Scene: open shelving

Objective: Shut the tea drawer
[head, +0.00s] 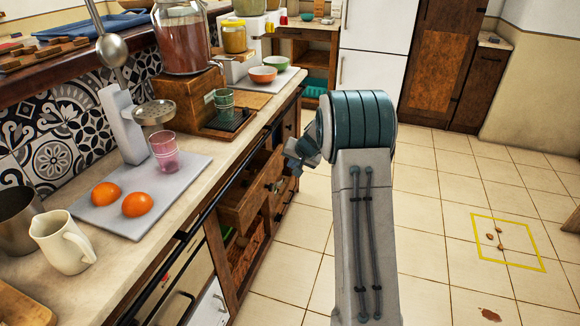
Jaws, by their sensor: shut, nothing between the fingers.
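A wooden drawer (240,214) under the counter in the head view stands pulled out, its front facing the aisle. It carries no label that I can read, so I cannot tell for sure that it is the tea drawer. More wooden fronts show behind and below it, partly hidden. My gripper (293,167) is at the end of my bent arm, near the far end of the open drawer. It looks shut and holds nothing. I cannot tell whether it touches the drawer front.
The counter (215,160) above holds a pink glass (164,150), two oranges (137,204), a white pitcher (64,243) and a dispenser (184,38). A yellow floor square (508,243) holds small brown bits. A dark red spot (490,314) lies nearby. The tiled aisle is otherwise mostly clear.

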